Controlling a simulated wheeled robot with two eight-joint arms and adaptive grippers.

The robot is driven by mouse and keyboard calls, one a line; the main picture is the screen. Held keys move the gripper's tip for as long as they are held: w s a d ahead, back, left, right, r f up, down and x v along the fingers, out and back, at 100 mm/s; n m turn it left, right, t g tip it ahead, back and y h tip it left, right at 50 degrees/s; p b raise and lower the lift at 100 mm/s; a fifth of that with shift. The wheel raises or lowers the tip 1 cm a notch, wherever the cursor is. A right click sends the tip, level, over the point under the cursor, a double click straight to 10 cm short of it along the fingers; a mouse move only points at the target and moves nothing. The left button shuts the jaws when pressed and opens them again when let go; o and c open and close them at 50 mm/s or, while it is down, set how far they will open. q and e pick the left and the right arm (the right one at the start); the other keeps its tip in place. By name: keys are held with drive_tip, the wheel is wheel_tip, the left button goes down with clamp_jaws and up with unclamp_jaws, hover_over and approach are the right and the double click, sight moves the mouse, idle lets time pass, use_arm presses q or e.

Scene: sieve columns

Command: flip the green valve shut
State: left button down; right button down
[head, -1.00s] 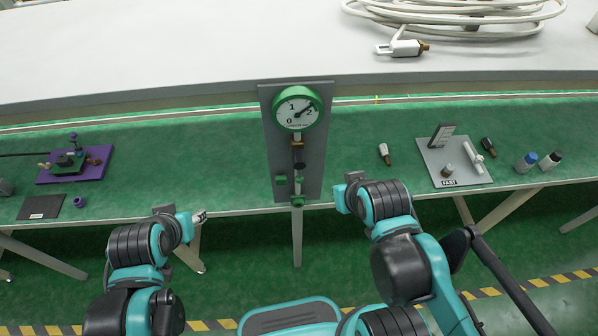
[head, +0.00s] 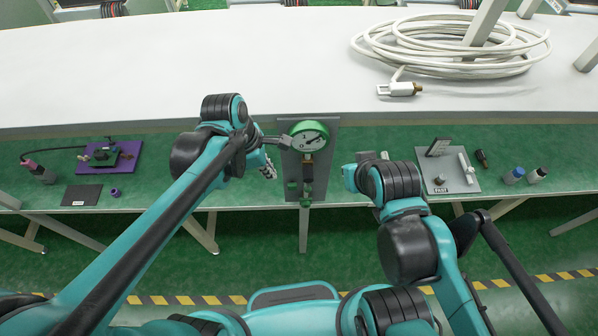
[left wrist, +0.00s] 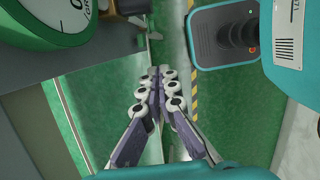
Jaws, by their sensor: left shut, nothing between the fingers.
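The upright grey panel (head: 327,165) carries a green-rimmed gauge (head: 309,135) at its top. Below it are pipe fittings and small green parts (head: 305,203) near the panel's lower end. I cannot tell which one is the valve's handle or how it is turned.
A purple plate (head: 124,160) with a small device lies at the left of the green bench. A grey tray (head: 440,185) with small parts and two small bottles (head: 513,176) are at the right. A white hose coil (head: 440,45) lies on the upper white table.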

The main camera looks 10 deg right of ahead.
sight(308, 184)
use_arm(q)
drive_tip(key=shift+d+r+n, duration=0.2)
drive_tip(key=shift+d+n, duration=0.4)
use_arm(e)
drive_tip(key=shift+r, duration=0.5)
